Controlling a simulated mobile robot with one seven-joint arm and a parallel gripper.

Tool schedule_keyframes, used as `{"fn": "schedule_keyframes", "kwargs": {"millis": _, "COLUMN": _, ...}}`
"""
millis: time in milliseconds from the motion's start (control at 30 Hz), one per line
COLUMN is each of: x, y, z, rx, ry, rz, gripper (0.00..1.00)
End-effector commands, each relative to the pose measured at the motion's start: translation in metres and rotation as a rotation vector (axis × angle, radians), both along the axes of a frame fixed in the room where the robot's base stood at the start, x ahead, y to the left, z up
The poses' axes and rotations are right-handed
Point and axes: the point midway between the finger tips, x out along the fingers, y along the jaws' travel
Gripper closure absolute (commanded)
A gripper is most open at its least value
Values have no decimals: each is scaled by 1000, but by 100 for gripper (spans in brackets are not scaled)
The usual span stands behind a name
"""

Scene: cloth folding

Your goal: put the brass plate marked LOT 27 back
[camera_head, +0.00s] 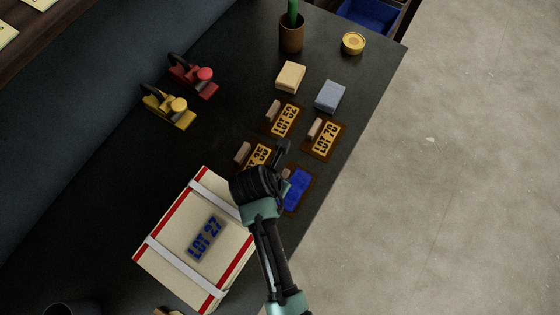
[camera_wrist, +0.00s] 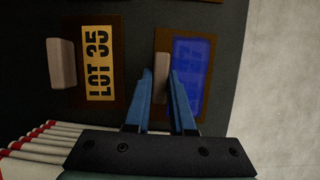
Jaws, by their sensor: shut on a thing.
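A plate with a blue face (camera_head: 297,191) on a brown backing is at the near end of the group of plates; it also shows in the wrist view (camera_wrist: 190,72). I cannot read a lot number on it. My gripper (camera_head: 284,172) is shut on the wooden grip (camera_wrist: 162,75) at its left side, with a blue finger on each side in the wrist view (camera_wrist: 161,95). I cannot tell whether the plate touches the table. A cream box (camera_head: 175,228) with red edges and white straps bears a blue LOT 27 mark (camera_head: 205,238).
Brass plates LOT 35 (camera_head: 258,153), LOT 52 (camera_head: 286,119) and LOT 70 (camera_head: 327,138) lie close by on brown backings. Yellow (camera_head: 290,77) and blue-grey (camera_head: 330,96) blocks stand behind them. Red (camera_head: 195,78) and yellow (camera_head: 170,109) tools are at left. The table's right edge is near.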

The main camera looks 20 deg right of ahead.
Motion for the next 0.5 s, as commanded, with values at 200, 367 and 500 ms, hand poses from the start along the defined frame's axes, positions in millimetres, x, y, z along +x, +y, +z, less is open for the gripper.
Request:
{"fn": "schedule_keyframes", "kwargs": {"millis": 200, "x": 1, "y": 0, "z": 1, "rx": -2, "ry": -3, "rz": -1, "gripper": 100}}
{"fn": "schedule_keyframes", "kwargs": {"millis": 367, "x": 0, "y": 0, "z": -2, "rx": -1, "ry": -1, "rz": -1, "gripper": 69}}
{"fn": "schedule_keyframes", "kwargs": {"millis": 500, "x": 0, "y": 0, "z": -2, "rx": -1, "ry": -1, "rz": -1, "gripper": 48}}
